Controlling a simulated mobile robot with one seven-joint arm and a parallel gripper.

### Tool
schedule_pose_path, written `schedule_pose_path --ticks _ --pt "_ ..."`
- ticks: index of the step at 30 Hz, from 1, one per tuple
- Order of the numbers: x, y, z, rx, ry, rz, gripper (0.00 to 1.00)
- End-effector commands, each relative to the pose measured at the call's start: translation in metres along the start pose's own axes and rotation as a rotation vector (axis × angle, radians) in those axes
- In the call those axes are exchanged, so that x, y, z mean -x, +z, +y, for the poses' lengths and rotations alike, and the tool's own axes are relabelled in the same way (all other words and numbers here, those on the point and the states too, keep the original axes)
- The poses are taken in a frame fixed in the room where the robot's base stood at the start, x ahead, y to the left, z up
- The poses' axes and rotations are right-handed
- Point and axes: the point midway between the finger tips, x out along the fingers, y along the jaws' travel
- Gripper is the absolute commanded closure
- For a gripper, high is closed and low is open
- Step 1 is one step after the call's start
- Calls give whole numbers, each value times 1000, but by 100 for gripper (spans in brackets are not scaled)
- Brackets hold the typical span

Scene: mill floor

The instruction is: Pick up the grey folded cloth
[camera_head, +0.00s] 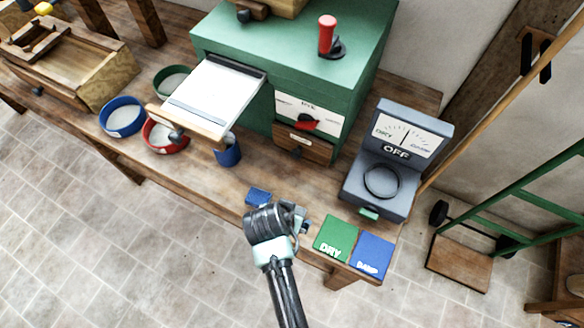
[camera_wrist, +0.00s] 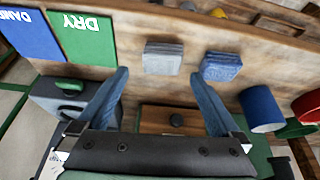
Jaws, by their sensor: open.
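The grey folded cloth (camera_wrist: 163,58) lies flat on the wooden bench in the wrist view, a small stack of layers. My gripper (camera_wrist: 160,76) is open and empty, with one blue finger on each side of the cloth in the picture; the gap in height is hard to judge. A blue folded cloth (camera_wrist: 221,67) lies just right of it, close by my right finger. In the head view my gripper (camera_head: 288,214) is over the bench's front edge and largely hides the grey cloth; the blue cloth (camera_head: 258,197) shows beside it.
Green DRY (camera_head: 335,233) and blue DAMP (camera_head: 372,246) mats lie to the right, before a grey meter (camera_head: 384,175) with a dial. A green machine (camera_head: 270,60) stands behind, with a blue cup (camera_head: 229,154) and several round trays, one red (camera_head: 165,146), at left.

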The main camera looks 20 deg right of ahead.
Motion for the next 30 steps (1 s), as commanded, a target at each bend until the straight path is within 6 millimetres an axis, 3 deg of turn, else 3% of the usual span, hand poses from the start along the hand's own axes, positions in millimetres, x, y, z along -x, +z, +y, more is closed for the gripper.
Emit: schedule_pose_path --ticks 8,19,29,30 --pt "-15 -1 -1 -1 0 0 0" --pt "-56 -3 -5 -1 0 0 0" --pt "-61 -3 -5 -1 -2 1 0" --pt "-61 -3 -5 -1 -2 1 5"
